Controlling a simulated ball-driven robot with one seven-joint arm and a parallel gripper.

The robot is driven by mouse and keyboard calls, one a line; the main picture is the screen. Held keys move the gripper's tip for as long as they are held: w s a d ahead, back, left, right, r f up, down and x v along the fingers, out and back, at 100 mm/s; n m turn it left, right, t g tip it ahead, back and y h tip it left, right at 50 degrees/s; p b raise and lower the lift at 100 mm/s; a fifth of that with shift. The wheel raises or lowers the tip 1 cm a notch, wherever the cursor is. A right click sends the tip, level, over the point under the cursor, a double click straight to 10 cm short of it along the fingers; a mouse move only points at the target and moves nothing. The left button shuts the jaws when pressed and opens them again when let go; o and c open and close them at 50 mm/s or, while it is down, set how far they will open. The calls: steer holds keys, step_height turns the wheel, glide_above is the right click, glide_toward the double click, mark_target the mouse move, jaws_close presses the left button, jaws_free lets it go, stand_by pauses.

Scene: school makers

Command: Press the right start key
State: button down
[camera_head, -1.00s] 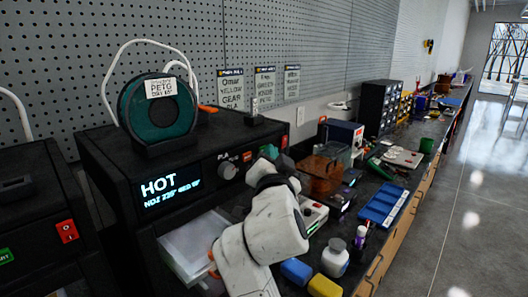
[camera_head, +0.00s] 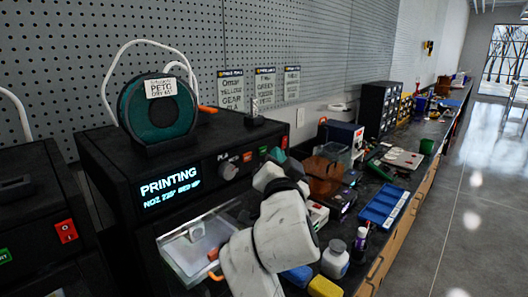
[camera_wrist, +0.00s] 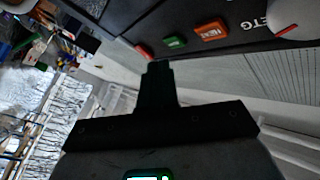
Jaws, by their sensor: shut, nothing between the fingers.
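The right printer (camera_head: 110,165) is black, and its display (camera_head: 170,191) reads PRINTING. On its front panel are an orange-red key (camera_head: 247,156), a green start key (camera_head: 263,151) and a red key (camera_head: 283,142). In the wrist view, the green start key (camera_wrist: 175,41) sits between the red key (camera_wrist: 143,50) and the orange HEAT key (camera_wrist: 210,31). My black gripper (camera_wrist: 157,70) is shut and empty. Its tip appears a little apart from the panel, just below the red and green keys in the picture. In the head view, my white arm hides part of the printer's front.
The left printer (camera_head: 35,205) has its own green key (camera_head: 4,256) and red key (camera_head: 66,231). A green spool (camera_head: 158,108) stands on the right printer.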

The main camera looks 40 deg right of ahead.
steer(key=shift+s+d, duration=0.1)
steer(key=shift+s, duration=2.55)
